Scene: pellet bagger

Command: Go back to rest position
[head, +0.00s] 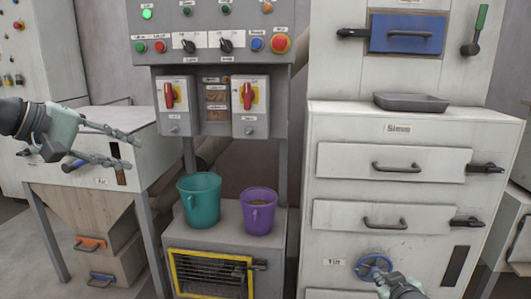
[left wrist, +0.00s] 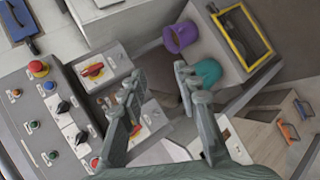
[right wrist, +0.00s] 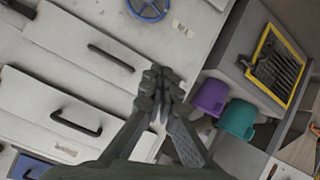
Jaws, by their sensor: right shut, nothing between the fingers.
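My left gripper (head: 136,150) reaches in from the left in the head view, in front of the white hopper box. Its fingers are spread apart and empty, as the left wrist view (left wrist: 158,72) also shows. My right gripper (head: 386,280) is low at the right in the head view, in front of the white drawer cabinet (head: 335,242) and just below the blue handwheel (head: 373,267). In the right wrist view (right wrist: 158,76) its fingertips are together with nothing between them. Whether it touches the cabinet cannot be told.
A teal bucket (head: 199,201) and a purple bucket (head: 258,212) stand on a grey machine with a yellow-framed grille (head: 210,273). A control panel (head: 214,35) rises behind. A grey tray (head: 411,102) lies on the cabinet. Drawer handles (head: 403,168) protrude near my right arm.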

